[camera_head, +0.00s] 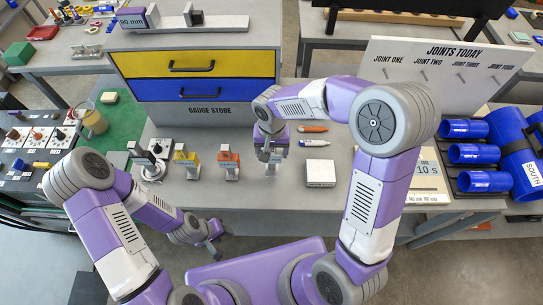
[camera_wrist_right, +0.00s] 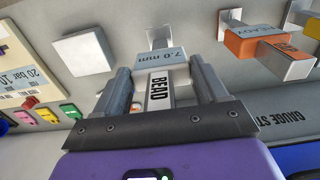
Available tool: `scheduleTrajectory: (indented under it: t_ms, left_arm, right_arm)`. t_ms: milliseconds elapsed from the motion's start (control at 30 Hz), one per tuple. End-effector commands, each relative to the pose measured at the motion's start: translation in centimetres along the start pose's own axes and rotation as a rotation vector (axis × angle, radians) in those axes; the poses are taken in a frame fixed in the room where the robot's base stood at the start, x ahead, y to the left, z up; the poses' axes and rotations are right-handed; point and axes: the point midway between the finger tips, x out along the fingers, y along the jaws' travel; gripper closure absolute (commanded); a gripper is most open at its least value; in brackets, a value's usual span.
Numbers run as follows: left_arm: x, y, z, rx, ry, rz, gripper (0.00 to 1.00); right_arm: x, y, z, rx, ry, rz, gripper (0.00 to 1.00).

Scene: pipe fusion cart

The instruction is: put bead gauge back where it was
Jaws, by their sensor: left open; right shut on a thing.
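The bead gauge (camera_wrist_right: 166,62) is a grey piece marked "7.0 mm" and "BEAD". My right gripper (camera_wrist_right: 160,90) is shut on it, with one finger on each side of the label. In the head view the right gripper (camera_head: 268,150) points down over the worktop, and the gauge's pale lower end (camera_head: 271,169) shows beneath it. I cannot tell whether that end touches the worktop. To its left an orange gauge (camera_head: 229,161) and a yellow gauge (camera_head: 187,158) stand in a row. My left gripper (camera_head: 216,248) is open and empty in front of the worktop's near edge.
The gauge store (camera_head: 202,77), with yellow and blue drawers, stands behind. A white block (camera_head: 320,173) lies right of the bead gauge, with orange and white markers (camera_head: 313,128) behind it. Blue pipes (camera_head: 477,154) are at the far right. A dial gauge (camera_head: 151,165) stands left of the yellow gauge.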

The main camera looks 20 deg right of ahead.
Motion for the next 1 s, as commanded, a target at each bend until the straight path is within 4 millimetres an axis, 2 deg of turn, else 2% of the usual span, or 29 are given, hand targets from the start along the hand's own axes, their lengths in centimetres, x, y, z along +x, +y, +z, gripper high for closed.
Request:
scheduleTrajectory:
  t_ms: [300,667,700,833,1000]
  left_arm:
    - [0.3,-0.1,0.0,0.000,0.001,0.000,0.57]
    - [0.7,-0.3,-0.1,0.000,0.001,0.000,0.57]
    - [0.7,-0.2,-0.1,0.000,0.001,0.000,0.57]
    - [0.6,-0.2,-0.1,0.000,0.001,0.000,0.57]
    - [0.6,-0.2,-0.1,0.000,0.001,0.000,0.57]
  right_arm:
    - [3.7,0.0,0.0,0.000,-0.001,0.000,0.55]
    - [4.1,0.0,0.0,-0.001,0.001,-0.001,0.55]
    - [4.0,0.0,0.0,-0.001,0.000,-0.001,0.23]
    - [4.0,0.0,0.0,-0.001,0.000,-0.001,0.03]
    - [3.9,0.0,0.0,-0.001,0.000,-0.001,0.02]
